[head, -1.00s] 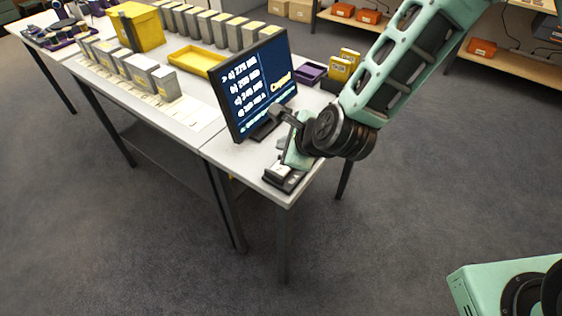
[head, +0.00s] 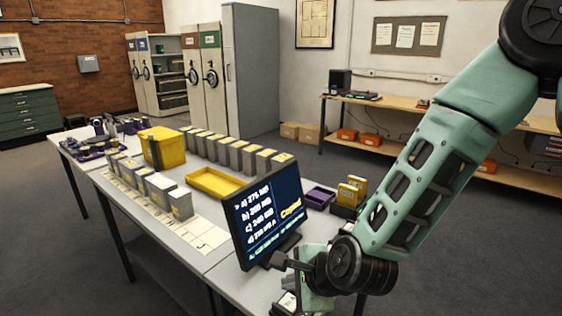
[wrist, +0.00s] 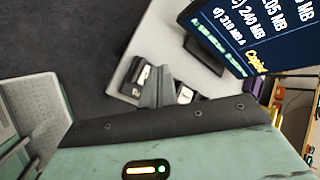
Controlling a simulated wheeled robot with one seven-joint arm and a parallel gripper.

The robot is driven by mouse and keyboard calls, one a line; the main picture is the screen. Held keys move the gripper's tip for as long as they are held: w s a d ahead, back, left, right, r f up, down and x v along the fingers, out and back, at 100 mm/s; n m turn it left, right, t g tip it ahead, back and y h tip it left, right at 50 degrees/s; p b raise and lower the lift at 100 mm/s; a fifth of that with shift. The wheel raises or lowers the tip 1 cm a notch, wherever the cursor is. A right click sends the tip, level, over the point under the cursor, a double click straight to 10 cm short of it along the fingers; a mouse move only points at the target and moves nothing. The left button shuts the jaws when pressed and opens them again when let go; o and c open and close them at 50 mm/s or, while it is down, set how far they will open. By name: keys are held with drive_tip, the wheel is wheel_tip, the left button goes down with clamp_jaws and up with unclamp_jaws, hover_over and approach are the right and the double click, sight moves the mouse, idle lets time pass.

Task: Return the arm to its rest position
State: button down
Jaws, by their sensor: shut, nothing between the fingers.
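My arm (head: 425,190) reaches down from the upper right in the head view to the near end of the table (head: 208,238). My gripper (wrist: 157,88) shows in the wrist view with its fingers together and nothing held. It is over the table end, in front of a small black-and-white device (wrist: 139,78), which it partly hides. The device is cut off by the lower edge in the head view (head: 287,302). I cannot tell the gap between fingertips and device. The monitor (head: 266,216) stands close to the left of my wrist.
Grey archival boxes (head: 180,204), a yellow tray (head: 216,184), a yellow bin (head: 163,148) and a purple tray (head: 319,197) are on the table. A wooden bench (head: 400,116) runs along the back wall. The floor right of the table is open.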

drive_tip(key=s+d+r+n+g+h, duration=0.2)
drive_tip(key=s+d+r+n, duration=0.3)
drive_tip(key=s+n, duration=0.5)
drive_tip(key=s+d+r+n+g+h, duration=0.3)
drive_tip(key=s+d+r+n, duration=0.3)
drive_tip(key=s+n, duration=0.4)
drive_tip(key=d+n+g, duration=0.1)
drive_tip(key=n, duration=0.2)
drive_tip(key=shift+s+r+n, duration=0.15)
drive_tip(key=shift+s+n, duration=0.1)
drive_tip(key=shift+n, duration=0.05)
